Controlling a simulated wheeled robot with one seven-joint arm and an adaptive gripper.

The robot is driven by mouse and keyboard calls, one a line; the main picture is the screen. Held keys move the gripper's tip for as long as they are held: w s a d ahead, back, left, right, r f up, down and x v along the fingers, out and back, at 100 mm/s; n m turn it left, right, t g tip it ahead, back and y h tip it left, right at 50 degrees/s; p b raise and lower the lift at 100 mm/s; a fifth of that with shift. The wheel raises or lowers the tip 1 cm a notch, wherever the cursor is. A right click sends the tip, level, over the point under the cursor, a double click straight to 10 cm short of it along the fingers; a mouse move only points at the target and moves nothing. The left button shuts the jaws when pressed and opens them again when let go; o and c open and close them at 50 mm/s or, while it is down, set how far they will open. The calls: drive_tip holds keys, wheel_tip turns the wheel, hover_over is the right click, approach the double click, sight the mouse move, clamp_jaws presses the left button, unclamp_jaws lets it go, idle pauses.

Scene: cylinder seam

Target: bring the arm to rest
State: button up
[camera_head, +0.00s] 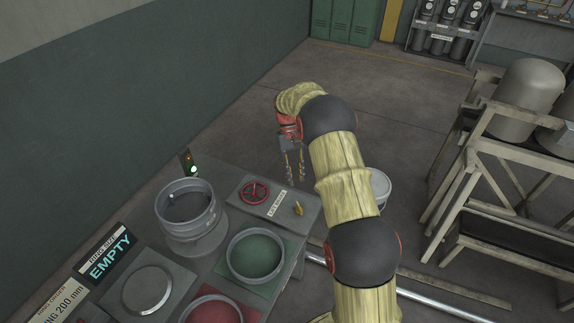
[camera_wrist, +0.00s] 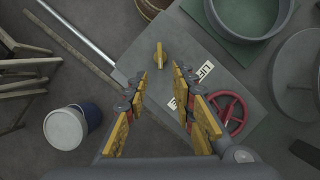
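My gripper (camera_head: 295,165) hangs from the bent arm above the far right end of the grey bench. In the wrist view my gripper (camera_wrist: 162,85) shows its yellow-padded fingers apart with nothing between them. In the wrist view the knob (camera_wrist: 159,56) lies just beyond the fingertips. The red handwheel (camera_wrist: 230,114) is partly behind the right finger. I see no contact between the gripper and the panel.
A metal ring-shaped cylinder (camera_head: 186,205) stands on the bench beside a lit green lamp (camera_head: 193,170). A white bucket (camera_head: 379,187) is on the floor. A wooden rack (camera_head: 480,150) holds tanks at right.

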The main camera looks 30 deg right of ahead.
wheel_tip(320, 180, down, 3)
drive_tip(key=s+a, duration=0.1)
drive_tip(key=s, duration=0.2)
drive_tip(key=s+a+r+t+b, duration=0.1)
drive_tip(key=s+a+r+t, duration=0.4)
drive_tip(key=s+r, duration=0.8)
drive_tip(key=s+a+r+n+t+b, duration=0.1)
drive_tip(key=s+a+r+t, duration=0.4)
drive_tip(key=s+a+r, duration=0.6)
drive_tip(key=s+r, duration=0.2)
drive_tip(key=s, duration=0.4)
drive_tip(key=shift+r+n+h+b, duration=0.3)
drive_tip(key=shift+r+b, duration=0.05)
drive_tip(key=shift+r, duration=0.05)
